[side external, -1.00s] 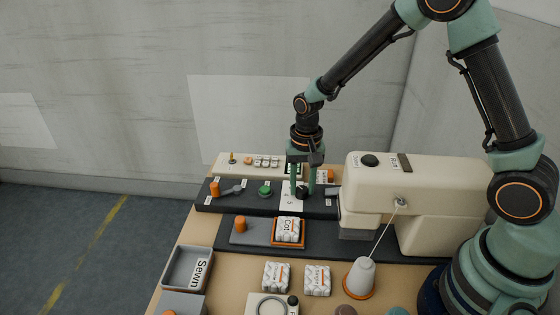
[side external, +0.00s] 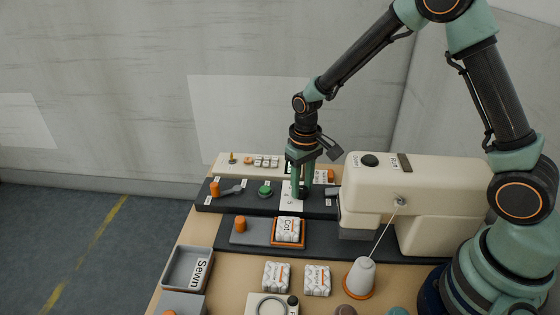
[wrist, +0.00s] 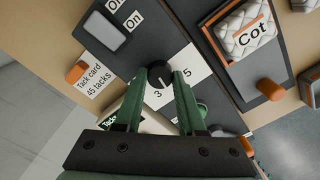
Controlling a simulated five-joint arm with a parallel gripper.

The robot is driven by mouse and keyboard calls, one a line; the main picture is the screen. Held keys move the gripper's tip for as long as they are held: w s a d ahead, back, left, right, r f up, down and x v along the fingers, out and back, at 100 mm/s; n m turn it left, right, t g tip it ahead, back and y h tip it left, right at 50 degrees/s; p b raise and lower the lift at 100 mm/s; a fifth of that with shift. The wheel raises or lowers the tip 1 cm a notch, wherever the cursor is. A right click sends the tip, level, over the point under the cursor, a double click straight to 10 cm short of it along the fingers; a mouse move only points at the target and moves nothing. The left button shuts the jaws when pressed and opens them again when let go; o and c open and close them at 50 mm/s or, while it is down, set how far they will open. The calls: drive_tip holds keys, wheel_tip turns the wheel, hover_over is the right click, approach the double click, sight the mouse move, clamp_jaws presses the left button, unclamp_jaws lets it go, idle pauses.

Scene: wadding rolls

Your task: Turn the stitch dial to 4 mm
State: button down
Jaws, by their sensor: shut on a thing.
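The stitch dial (wrist: 157,79) is a round black knob on a white scale card (wrist: 192,62). The numbers 3 and 5 show on the card in the wrist view; any number between them is not readable. A pale mark on the knob faces the numbered side, but its exact setting is too small to tell. My gripper (wrist: 160,74) is shut on the dial, with one green finger on each side of it. In the side view, my gripper (side external: 302,192) points straight down at the dark control panel, and its fingers mostly hide the dial.
An orange-knobbed lever (side external: 215,189) and a green button (side external: 265,190) lie left of my gripper on the panel. The cream sewing machine (side external: 425,180) stands close on the right. A Cot roll (side external: 288,229) sits in a tray in front. A thread cone (side external: 361,275) stands nearer.

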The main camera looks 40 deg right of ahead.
sight(302, 188)
drive_tip(key=shift+d+n, duration=0.15)
drive_tip(key=shift+n, duration=0.65)
drive_tip(key=c, duration=0.5)
unclamp_jaws()
drive_tip(key=shift+r, duration=0.1)
wheel_tip(302, 188, up, 12)
